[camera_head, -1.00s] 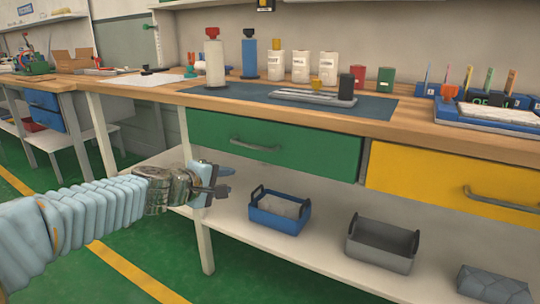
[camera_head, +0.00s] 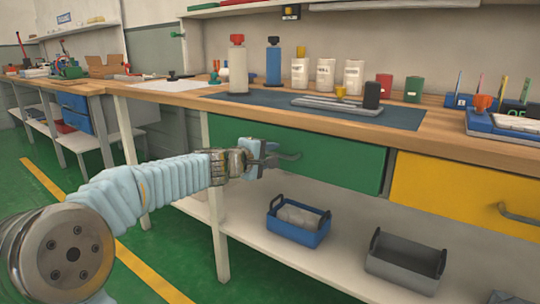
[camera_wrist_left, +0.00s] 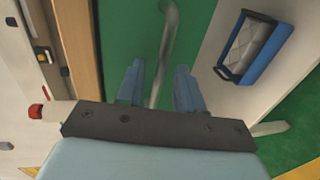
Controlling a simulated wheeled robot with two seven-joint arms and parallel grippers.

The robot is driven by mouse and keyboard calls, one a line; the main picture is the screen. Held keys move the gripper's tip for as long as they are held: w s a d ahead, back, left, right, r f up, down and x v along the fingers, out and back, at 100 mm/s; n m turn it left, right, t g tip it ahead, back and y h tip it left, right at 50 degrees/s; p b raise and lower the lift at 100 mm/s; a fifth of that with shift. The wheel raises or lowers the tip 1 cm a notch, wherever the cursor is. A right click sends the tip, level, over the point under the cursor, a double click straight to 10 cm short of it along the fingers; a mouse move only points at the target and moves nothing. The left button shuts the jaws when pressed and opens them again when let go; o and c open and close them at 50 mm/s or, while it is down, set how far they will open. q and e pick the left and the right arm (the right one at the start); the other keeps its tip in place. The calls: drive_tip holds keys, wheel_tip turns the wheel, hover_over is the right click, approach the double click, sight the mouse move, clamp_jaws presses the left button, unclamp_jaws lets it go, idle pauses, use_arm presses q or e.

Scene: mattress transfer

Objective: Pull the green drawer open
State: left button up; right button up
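The green drawer (camera_head: 340,160) sits under the workbench top and looks shut, its front level with the yellow drawer beside it. Its metal handle (camera_wrist_left: 170,35) shows in the left wrist view, running between the two blue fingers of my left gripper (camera_wrist_left: 160,85). The fingers are apart, with a gap on either side of the handle. In the head view my left gripper (camera_head: 278,156) is at the left part of the drawer front and hides most of the handle. My right gripper is in neither view.
A yellow drawer (camera_head: 450,190) with a handle is to the right. A blue bin (camera_head: 298,224) and a grey bin (camera_head: 405,262) stand on the lower shelf (camera_head: 340,262). Bottles and a tray stand on the workbench (camera_head: 420,135) above. Green floor is free in front.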

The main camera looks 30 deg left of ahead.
use_arm(q)
drive_tip(key=shift+w, duration=0.2)
drive_tip(key=shift+c, duration=0.3)
clamp_jaws()
drive_tip(key=f+b+v, duration=0.1)
drive_tip(key=f+v, duration=0.2)
drive_tip(key=v, duration=1.1)
drive_tip(key=s+f+b+v, duration=0.1)
drive_tip(key=f+v, duration=0.1)
drive_tip(key=v, duration=1.2)
drive_tip(key=shift+s+a+f, duration=0.2)
drive_tip(key=shift+s+f, duration=0.1)
drive_tip(key=shift+f, duration=0.15)
